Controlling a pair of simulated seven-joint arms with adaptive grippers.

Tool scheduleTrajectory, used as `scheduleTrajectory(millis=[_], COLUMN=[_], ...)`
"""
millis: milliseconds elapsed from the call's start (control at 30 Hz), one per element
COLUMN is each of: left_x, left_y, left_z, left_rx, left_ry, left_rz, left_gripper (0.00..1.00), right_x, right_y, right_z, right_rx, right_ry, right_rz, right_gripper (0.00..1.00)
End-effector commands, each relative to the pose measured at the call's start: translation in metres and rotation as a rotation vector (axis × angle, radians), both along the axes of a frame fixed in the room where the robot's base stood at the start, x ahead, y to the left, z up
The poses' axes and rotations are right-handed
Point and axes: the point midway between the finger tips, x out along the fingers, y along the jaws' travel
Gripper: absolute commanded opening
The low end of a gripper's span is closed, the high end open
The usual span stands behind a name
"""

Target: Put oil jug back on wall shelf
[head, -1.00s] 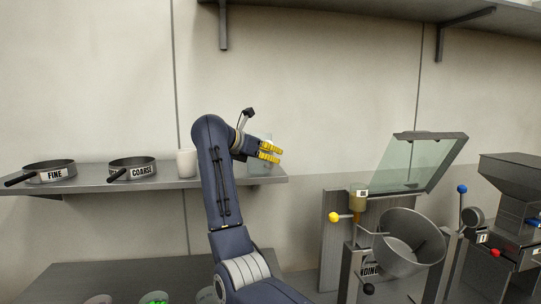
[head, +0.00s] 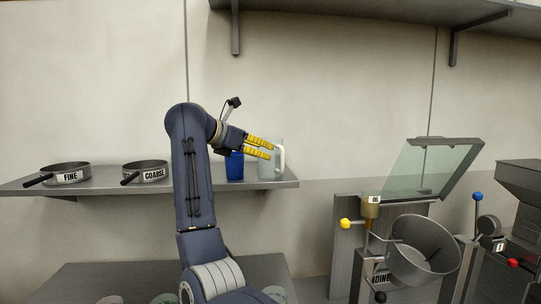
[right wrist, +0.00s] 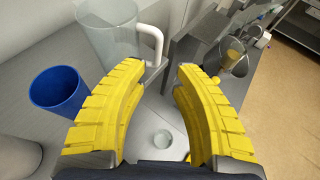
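A clear jug with a white handle (head: 281,160) stands upright on the grey wall shelf (head: 105,185), near its right end. In the right wrist view the clear jug (right wrist: 108,38) is at the top, just past the fingers, with its handle beside the left fingertip. My right gripper (head: 272,147) has yellow fingers and is in front of the jug, partly covering it. In the right wrist view the fingers (right wrist: 161,68) are spread with nothing between them. Whether a fingertip touches the handle I cannot tell. My left gripper is not in view.
A blue cup (head: 235,168) stands left of the jug. Pans marked FINE (head: 66,173) and COARSE (head: 146,171) sit further left. A machine with a tilting bowl (head: 422,245) and raised glass lid (head: 432,165) stands to the right. An upper shelf (head: 380,12) runs overhead.

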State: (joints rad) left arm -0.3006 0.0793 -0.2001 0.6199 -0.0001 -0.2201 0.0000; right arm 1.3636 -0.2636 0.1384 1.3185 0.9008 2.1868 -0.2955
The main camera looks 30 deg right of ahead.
Motion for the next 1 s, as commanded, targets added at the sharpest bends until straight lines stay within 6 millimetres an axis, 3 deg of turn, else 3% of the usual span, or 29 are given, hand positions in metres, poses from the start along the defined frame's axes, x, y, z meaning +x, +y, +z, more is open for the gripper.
scheduleTrajectory(millis=[300, 833, 1000], left_x=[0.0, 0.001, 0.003], left_y=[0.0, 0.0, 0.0], left_z=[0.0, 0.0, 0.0], left_rx=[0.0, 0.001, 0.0], left_ry=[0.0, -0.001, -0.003], left_rz=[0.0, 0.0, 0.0], left_gripper=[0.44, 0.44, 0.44], right_x=[-0.005, -0.006, -0.015], right_y=[0.021, 0.021, 0.017], right_z=[0.009, 0.009, 0.009], right_rx=[0.001, -0.01, -0.158], right_ry=[0.0, 0.012, 0.168], right_rz=[0.0, 0.0, 0.003], right_gripper=[0.28, 0.28, 0.28])
